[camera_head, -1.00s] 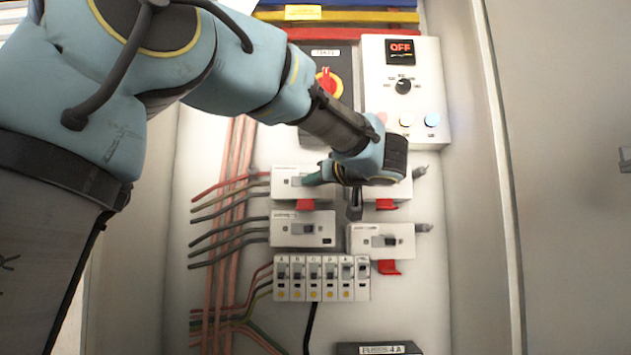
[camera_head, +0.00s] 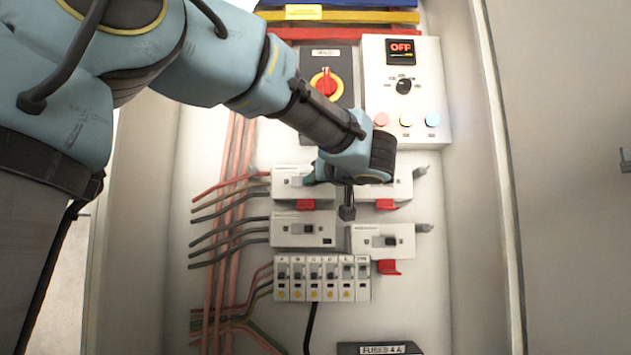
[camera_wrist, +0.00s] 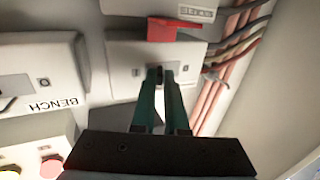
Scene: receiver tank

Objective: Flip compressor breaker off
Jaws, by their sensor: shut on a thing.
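The upper-left breaker (camera_head: 285,173) is a white box with a red tag below it. It fills the middle of the wrist view (camera_wrist: 122,62), upside down. My gripper (camera_wrist: 160,76) has its green fingers close together on this breaker's small switch lever. In the head view my gripper (camera_head: 310,179) reaches the same breaker from the right. The fingers hide most of the lever, so I cannot tell its position. I cannot read this breaker's label, so I cannot confirm that it is the compressor one.
A breaker marked BENCH (camera_wrist: 38,80) sits beside it. Two more breakers, lower left (camera_head: 290,240) and lower right (camera_head: 365,250), are below. A row of small breakers (camera_head: 315,292) is under them. A red rotary switch (camera_head: 326,84) and a panel reading OFF (camera_head: 375,55) are above.

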